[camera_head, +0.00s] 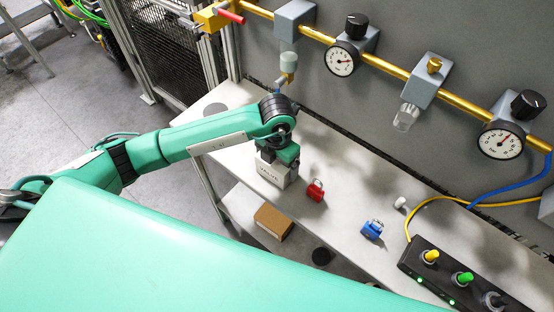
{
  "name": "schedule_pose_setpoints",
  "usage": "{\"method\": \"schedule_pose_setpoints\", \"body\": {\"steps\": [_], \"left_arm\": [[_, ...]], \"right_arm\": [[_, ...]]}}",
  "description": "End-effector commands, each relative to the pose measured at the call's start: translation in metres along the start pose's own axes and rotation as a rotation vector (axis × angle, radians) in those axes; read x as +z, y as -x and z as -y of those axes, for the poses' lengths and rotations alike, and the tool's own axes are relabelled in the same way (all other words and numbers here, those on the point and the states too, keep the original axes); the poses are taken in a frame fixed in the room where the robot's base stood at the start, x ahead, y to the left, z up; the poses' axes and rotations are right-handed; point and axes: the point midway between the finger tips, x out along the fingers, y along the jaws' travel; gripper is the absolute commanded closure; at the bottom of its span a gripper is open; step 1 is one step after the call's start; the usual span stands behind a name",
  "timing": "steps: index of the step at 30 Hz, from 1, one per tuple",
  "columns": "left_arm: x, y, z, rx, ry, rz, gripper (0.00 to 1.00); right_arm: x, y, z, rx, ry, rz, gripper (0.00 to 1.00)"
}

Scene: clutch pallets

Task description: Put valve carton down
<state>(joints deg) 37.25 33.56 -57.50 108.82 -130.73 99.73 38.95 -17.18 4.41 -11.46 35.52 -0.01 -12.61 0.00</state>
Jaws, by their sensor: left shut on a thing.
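The valve carton (272,172) is a small whitish box with dark lettering on its side. It is upright at the front part of the white bench (350,218), left of a red padlock. My left gripper (279,159) points down over the carton from above and is shut on it. The wrist and gripper body hide the top of the carton and most of the fingers. I cannot tell whether the carton's underside touches the bench. My right gripper is not in view.
A red padlock (315,191) stands close right of the carton. A blue padlock (372,229), a small white part (399,203) and a black button box (460,278) are further right. A brown box (273,222) sits on a lower shelf. Gauges and a yellow pipe line the wall behind.

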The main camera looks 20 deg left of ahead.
Motion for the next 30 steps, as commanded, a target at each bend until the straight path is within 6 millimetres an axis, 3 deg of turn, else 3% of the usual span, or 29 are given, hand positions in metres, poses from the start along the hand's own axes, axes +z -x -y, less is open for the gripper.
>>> {"method": "schedule_pose_setpoints", "body": {"steps": [7,8,9,20,30], "left_arm": [[0.001,-0.003,0.000,0.000,0.000,0.002,0.41],[0.000,-0.003,0.000,0.000,0.000,0.001,0.05],[0.000,-0.002,0.000,0.000,0.000,0.001,0.00],[0.001,0.005,0.000,-0.001,-0.001,0.004,0.00],[0.001,0.074,0.000,0.001,-0.001,0.007,0.00]], "right_arm": [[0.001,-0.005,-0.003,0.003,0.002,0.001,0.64],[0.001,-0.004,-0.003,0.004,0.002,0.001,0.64],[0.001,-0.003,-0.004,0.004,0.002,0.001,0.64],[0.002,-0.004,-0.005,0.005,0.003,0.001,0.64],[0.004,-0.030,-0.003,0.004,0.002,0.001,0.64]]}}
